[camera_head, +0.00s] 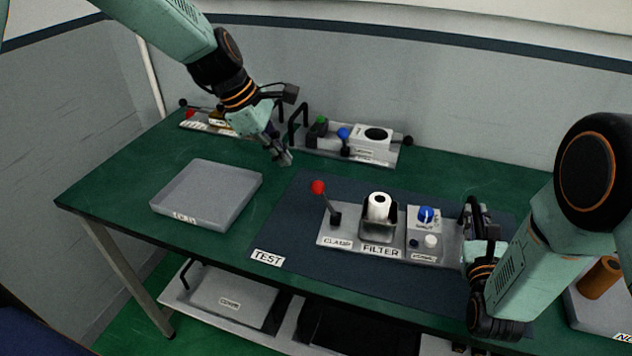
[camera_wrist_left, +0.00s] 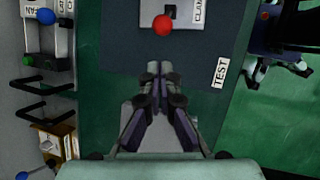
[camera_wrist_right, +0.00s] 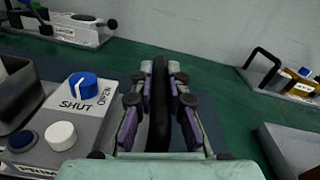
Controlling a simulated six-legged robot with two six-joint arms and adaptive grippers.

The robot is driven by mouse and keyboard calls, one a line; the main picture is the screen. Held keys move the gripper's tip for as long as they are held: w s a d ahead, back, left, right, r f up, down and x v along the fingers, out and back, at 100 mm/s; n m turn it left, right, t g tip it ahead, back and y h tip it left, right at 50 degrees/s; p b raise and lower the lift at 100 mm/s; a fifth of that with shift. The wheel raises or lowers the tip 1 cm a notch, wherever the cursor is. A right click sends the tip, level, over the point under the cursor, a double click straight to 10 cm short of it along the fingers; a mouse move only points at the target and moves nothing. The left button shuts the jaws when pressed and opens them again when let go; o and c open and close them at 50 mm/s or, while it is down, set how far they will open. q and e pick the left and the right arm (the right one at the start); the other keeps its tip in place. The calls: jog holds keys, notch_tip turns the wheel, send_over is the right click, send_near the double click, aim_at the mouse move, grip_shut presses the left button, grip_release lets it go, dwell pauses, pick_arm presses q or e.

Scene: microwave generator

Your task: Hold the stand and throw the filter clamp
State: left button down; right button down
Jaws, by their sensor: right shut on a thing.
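The filter stand (camera_head: 351,241) is a grey plate on the dark test mat, with labels CLAMP and FILTER. The clamp lever (camera_head: 331,205) rises at its left end, tilted left, with a red ball knob (camera_head: 318,187), also seen in the left wrist view (camera_wrist_left: 163,26). A white filter roll (camera_head: 379,206) sits in its holder. My left gripper (camera_head: 286,158) is empty above the table, behind and left of the knob, with its fingers together (camera_wrist_left: 160,72). My right gripper (camera_head: 478,222) is shut on the stand's black handle (camera_wrist_right: 158,112) at the right end.
An empty grey tray (camera_head: 205,221) lies on the left of the green table. Another panel (camera_head: 345,156) with a handle and knobs stands at the back, beside a smaller one (camera_head: 207,128). A tray with an orange cylinder (camera_head: 599,277) is at the right. The mat's front left is clear.

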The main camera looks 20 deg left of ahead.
pick_arm(q)
jog(key=a+x, duration=0.1)
jog(key=x, duration=0.8)
jog(key=shift+s+d+f, duration=0.15)
jog(key=shift+f, duration=0.3)
jog(key=shift+d, duration=0.15)
dwell(0.9)
jog(key=shift+d, duration=0.6)
